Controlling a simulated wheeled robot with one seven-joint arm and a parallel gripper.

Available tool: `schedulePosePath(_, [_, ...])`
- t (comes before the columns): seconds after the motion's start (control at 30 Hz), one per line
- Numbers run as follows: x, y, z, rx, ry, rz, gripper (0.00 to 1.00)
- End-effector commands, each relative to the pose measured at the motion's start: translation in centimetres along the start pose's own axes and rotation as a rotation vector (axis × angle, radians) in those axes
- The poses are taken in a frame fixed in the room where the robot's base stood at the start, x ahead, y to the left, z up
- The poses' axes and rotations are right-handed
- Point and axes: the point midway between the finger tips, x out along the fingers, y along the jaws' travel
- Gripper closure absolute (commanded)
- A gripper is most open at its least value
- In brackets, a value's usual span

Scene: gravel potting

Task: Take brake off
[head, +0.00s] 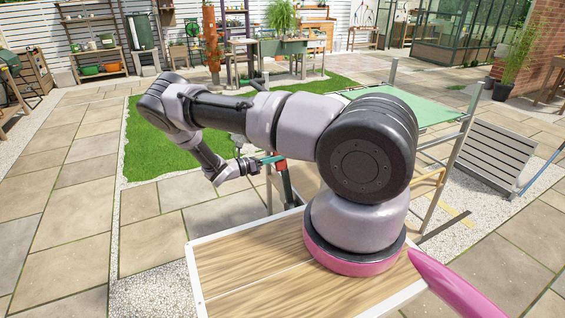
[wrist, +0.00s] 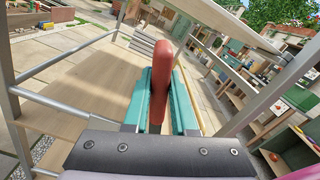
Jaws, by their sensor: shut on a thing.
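A red brake lever (wrist: 160,85) stands between the teal fingers of my gripper (wrist: 162,72) in the wrist view. The fingers are shut on it, one on each side, and its rounded top sticks up past them. In the head view the lever (head: 284,182) shows as a short red upright with a dark lower part, just right of my gripper (head: 268,159). The foot of the lever is hidden behind the fingers and wrist in the wrist view.
A metal frame with a green sheet (head: 432,108) stands behind and right of my arm. A grey slatted panel (head: 484,150) is at the right. Paving and a lawn (head: 150,150) lie open at the left. Shelves (wrist: 270,100) show at the right in the wrist view.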

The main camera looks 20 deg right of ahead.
Motion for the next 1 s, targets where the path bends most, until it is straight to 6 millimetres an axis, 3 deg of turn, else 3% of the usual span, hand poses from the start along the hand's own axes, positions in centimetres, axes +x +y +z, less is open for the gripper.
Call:
schedulePosePath(0.3, [-0.1,3.2,-0.3,-0.135,0.002,0.002,1.00])
schedulePosePath(0.87, [-0.2,4.0,-0.4,-0.173,0.002,0.008,1.00])
schedulePosePath(0.9, [-0.2,4.0,-0.4,-0.173,0.002,0.008,0.71])
schedulePosePath(0.97, [-0.2,4.0,-0.4,-0.173,0.001,0.008,0.48])
schedulePosePath(1.0, [-0.2,4.0,-0.4,-0.173,0.001,0.007,0.45])
